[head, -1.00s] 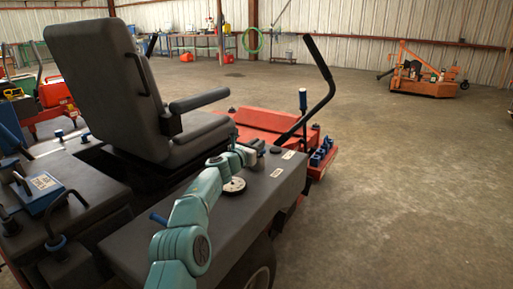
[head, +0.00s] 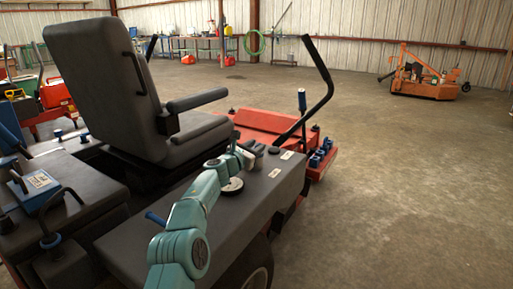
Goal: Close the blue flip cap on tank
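The tank is the long dark grey side pod (head: 255,205) of a red ride-on mower. My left arm reaches over it from the bottom of the picture. My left gripper (head: 250,151) is small and seen from behind, at the pod's far top edge, near a small black round knob (head: 274,150). I cannot tell whether its fingers are open or shut. A blue lever-like piece (head: 155,218) sticks out left of my arm above the pod; it may be the flip cap, and my arm partly hides it. A dark, pale-rimmed disc (head: 232,187) shows beside my forearm. My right gripper is not in view.
The mower seat (head: 95,80) and its armrest (head: 197,99) stand left of my arm. A black control lever (head: 322,85) rises beyond the pod. A blue box (head: 37,190) is at the lower left. The concrete floor at right is clear up to an orange machine (head: 428,75).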

